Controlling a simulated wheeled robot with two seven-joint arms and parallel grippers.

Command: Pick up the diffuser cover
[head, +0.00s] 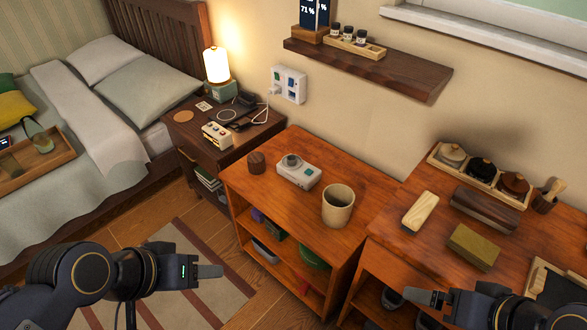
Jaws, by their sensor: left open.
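A beige, hollow, open-topped cylinder (338,206), which looks like the diffuser cover, stands upright near the front right of the middle wooden cabinet (300,218). A white boxy device with a round grey part on top (298,171) sits behind it to the left, apart from it. My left gripper (210,271) is open and empty over the rug, left of the cabinet and well away from the cylinder. My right gripper (428,298) is at the lower right, apart from the cylinder; its finger gap is hidden.
The right cabinet (388,226) holds a light-topped brush (420,212), an olive block (474,246), a dark case (485,207) and a tray of lidded jars (480,178). A nightstand with a lamp (217,65) is at the left. A wall shelf (370,68) hangs above.

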